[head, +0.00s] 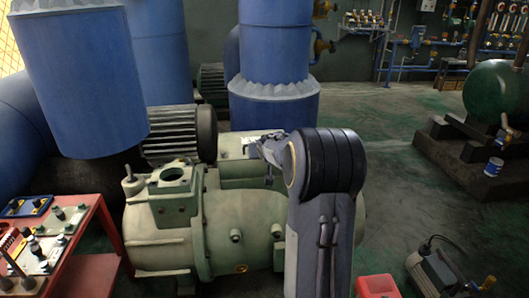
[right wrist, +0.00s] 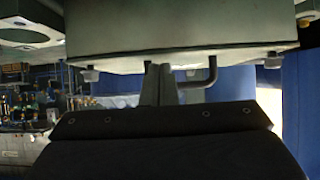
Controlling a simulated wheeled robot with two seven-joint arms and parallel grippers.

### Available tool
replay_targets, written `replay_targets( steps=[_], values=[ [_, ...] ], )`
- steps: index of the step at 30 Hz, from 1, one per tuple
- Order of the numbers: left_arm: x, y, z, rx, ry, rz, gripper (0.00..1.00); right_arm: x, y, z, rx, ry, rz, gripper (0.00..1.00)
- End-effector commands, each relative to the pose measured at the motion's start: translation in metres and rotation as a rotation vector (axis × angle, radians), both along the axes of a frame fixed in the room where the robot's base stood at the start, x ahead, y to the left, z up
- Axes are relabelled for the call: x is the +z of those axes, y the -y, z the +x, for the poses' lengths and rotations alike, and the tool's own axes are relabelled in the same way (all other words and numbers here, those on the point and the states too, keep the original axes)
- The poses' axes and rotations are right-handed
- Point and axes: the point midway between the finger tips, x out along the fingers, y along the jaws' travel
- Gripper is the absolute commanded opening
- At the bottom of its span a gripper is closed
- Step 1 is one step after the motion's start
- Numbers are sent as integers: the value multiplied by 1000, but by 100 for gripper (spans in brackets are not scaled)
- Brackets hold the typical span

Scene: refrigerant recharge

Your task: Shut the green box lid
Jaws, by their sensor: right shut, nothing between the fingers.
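The pale green box (head: 238,170) sits on top of the green compressor (head: 215,225) in the head view, partly hidden behind my right arm. In the right wrist view the broad pale green face of the box (right wrist: 180,28) fills the top, with a dark bent handle (right wrist: 207,78) at its lower edge. I cannot tell how far the lid stands open. My right gripper (head: 262,150) is at the box; its fingers (right wrist: 158,84) are together and empty, close beside the handle. Whether they touch the box is unclear. My left gripper is out of view.
A blue pipe (head: 275,60) and a ribbed motor (head: 172,135) stand behind the compressor. A red cart (head: 92,270) with tools is at lower left. A red container (head: 377,286) and a small pump (head: 435,268) are at lower right. Open floor lies on the right.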

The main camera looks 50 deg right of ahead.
Motion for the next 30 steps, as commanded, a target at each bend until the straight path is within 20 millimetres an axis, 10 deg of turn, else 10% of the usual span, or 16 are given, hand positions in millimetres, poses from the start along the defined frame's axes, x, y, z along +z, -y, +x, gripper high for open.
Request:
replay_targets(
  steps=[15, 30],
  values=[
    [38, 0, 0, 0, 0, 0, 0, 49, 1, 3, 2, 3, 0, 0],
    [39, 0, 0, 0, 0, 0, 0, 19, -41, -44, 8, -3, 1, 0]
  ],
)
